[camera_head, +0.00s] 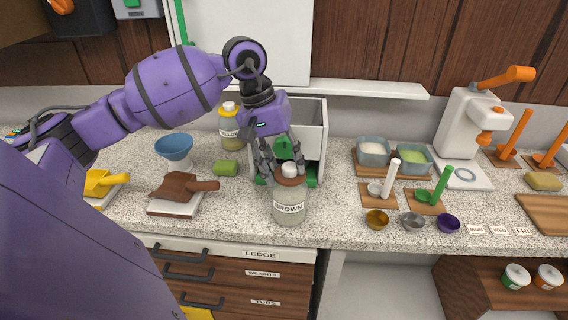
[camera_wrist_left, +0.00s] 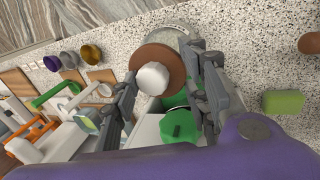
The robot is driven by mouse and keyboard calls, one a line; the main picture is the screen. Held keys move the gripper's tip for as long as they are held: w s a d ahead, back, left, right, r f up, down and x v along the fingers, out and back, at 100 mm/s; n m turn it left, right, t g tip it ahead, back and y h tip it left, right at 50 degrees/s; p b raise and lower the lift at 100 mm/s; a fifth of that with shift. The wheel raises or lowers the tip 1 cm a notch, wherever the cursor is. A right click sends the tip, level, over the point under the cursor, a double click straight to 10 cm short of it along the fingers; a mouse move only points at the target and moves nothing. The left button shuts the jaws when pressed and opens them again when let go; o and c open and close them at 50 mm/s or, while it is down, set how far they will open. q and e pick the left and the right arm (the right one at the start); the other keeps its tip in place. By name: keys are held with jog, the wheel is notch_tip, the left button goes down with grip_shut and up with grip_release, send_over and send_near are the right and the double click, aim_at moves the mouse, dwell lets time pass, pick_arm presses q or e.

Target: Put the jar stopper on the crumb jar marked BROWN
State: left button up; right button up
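The crumb jar marked BROWN (camera_head: 289,207) stands upright on the counter near its front edge; it is glass with a white label. The jar stopper (camera_head: 290,180), a brown disc with a white knob, sits at the jar's mouth and looks level. It also shows in the left wrist view (camera_wrist_left: 153,76), with the jar (camera_wrist_left: 180,38) beyond it. My left gripper (camera_head: 286,172) is open just above the jar, fingers on either side of the knob. In the left wrist view there is a gap between the knob and the fingers. My right gripper is not in view.
A white and green bin (camera_head: 312,130) stands close behind the jar. Small bowls (camera_head: 377,219) lie to the right. Counter right beside the jar is clear.

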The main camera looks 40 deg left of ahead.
pick_arm(q)
jog(key=o, duration=0.5)
jog(key=shift+r, duration=0.15)
jog(key=v, duration=1.1)
jog(key=shift+a+r, duration=0.1)
jog(key=shift+r, duration=0.3)
